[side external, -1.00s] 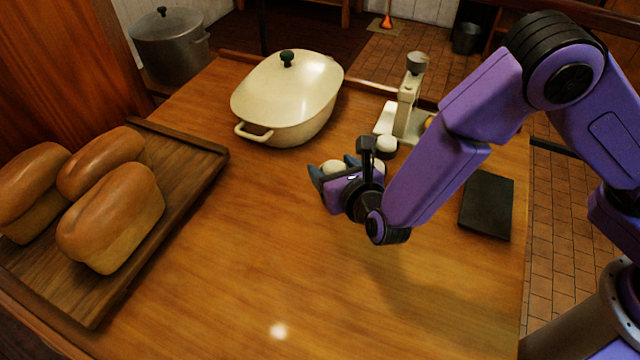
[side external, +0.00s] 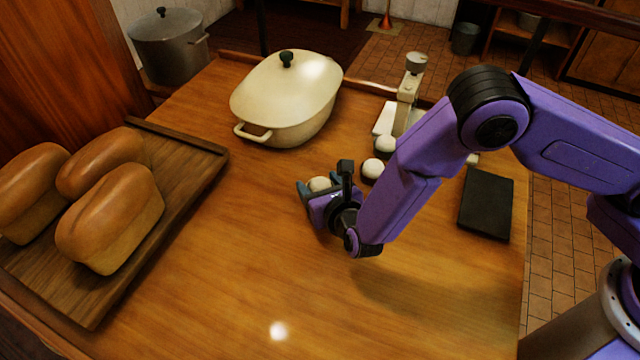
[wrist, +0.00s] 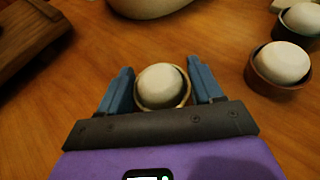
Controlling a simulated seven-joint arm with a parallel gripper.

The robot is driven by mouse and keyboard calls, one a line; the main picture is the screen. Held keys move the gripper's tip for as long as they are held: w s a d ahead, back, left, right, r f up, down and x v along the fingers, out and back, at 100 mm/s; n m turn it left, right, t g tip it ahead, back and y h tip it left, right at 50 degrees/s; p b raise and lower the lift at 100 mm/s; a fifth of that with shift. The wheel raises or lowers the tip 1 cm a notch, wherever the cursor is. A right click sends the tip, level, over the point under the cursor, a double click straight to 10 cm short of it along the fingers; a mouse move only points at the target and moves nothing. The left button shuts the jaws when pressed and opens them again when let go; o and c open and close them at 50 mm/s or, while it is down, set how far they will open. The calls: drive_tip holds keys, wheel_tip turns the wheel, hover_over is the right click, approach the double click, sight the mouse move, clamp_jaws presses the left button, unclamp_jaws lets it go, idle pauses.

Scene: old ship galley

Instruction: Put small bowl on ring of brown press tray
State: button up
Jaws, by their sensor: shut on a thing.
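The small bowl (wrist: 185,100) has a tan rim and holds a pale rounded lump (wrist: 160,84). My gripper (wrist: 161,86) is shut on this bowl, with one blue finger on each side. In the side view my gripper (side external: 318,187) is over the middle of the table, and the pale lump shows between its fingers. The bowl looks upright; its height above the table is hard to tell. A cream press (side external: 407,92) stands at the back right on a pale base. I cannot make out a brown tray with a ring there; my arm hides part of that area.
Two more bowls with pale lumps, a brown one (wrist: 262,78) and a dark one (wrist: 284,30), stand to the right. A cream lidded pot (side external: 290,100) is behind. Loaves lie on a wooden board (side external: 190,175) at left. A black slab (side external: 487,205) lies at right. The front table is clear.

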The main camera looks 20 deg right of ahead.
drive_tip(key=shift+f, duration=0.15)
drive_tip(key=o, duration=1.1)
drive_tip(key=shift+r, duration=0.2)
drive_tip(key=v, duration=1.2)
